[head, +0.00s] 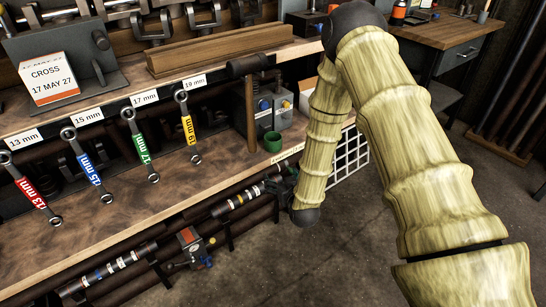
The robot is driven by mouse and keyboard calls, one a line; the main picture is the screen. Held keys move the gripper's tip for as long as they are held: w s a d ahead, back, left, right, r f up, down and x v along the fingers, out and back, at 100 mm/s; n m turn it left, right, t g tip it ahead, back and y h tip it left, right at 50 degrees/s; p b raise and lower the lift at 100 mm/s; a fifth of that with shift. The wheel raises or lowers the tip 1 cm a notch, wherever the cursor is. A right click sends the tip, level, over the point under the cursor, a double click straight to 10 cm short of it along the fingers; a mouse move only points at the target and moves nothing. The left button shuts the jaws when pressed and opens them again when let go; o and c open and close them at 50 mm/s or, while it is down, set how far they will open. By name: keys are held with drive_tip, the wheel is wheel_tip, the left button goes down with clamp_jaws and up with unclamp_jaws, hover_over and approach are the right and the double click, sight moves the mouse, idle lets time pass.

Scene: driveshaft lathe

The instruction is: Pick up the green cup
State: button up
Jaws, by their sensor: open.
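The green cup (272,142) stands upright at the right end of the wooden workbench, beside the foot of a wooden-handled hammer. My gripper (277,184) is a small dark shape at the end of my arm, in front of and below the cup, near the bench's front edge. It is apart from the cup and appears open and empty. Its fingers are small and dark against the bench front, so their detail is hard to see.
The hammer (250,110) stands close left of the cup, and a grey machine box (275,107) is behind it. Labelled wrenches (138,145) hang to the left. A white wire rack (350,158) is right of the bench. The bench top (190,195) left of the cup is clear.

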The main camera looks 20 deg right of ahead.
sight(271, 133)
drive_tip(key=shift+w+d+r+t+h+b, duration=0.15)
drive_tip(key=shift+w+d+r+t+b, duration=0.55)
drive_tip(key=shift+w, duration=2.3)
drive_tip(key=shift+w+d+r+t+h+b, duration=0.1)
drive_tip(key=shift+w+r+t+b, duration=0.55)
drive_tip(key=shift+w+b, duration=1.7)
drive_tip(key=shift+w+d+r+t+h+b, duration=0.15)
drive_tip(key=shift+w+d+r+t+b, duration=0.55)
drive_tip(key=shift+w, duration=2.9)
drive_tip(key=shift+a+r+g, duration=0.15)
drive_tip(key=shift+a+g, duration=0.1)
drive_tip(key=shift+a, duration=0.05)
drive_tip(key=shift+c, duration=0.5)
drive_tip(key=c, duration=1.1)
